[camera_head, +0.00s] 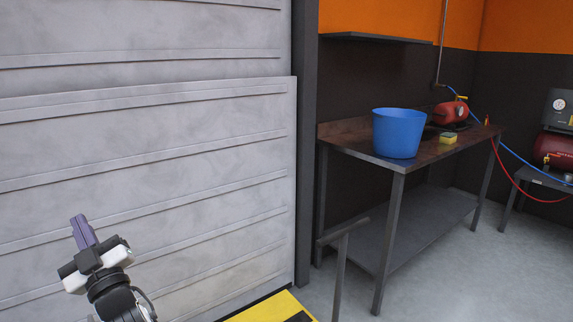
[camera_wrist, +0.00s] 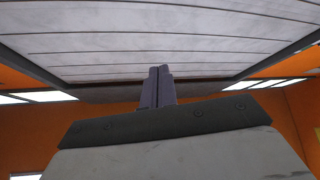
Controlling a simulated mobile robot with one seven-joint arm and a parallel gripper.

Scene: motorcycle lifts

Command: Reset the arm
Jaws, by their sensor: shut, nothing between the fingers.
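My gripper (camera_head: 80,220) is at the lower left of the head view, raised in front of the pale shutter door. Its two purple-grey fingers point up and lie together, with nothing between them. In the wrist view the fingers (camera_wrist: 158,72) stand closed in the middle, against the pale panelled door. No object is held.
The panelled shutter door (camera_head: 150,130) fills the left. To the right, a metal workbench (camera_head: 345,148) bears a blue bucket (camera_head: 397,135), a yellow sponge (camera_head: 448,138) and a red machine (camera_head: 450,113). A grey post (camera_head: 340,275) stands before it. A red compressor (camera_head: 560,145) stands far right.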

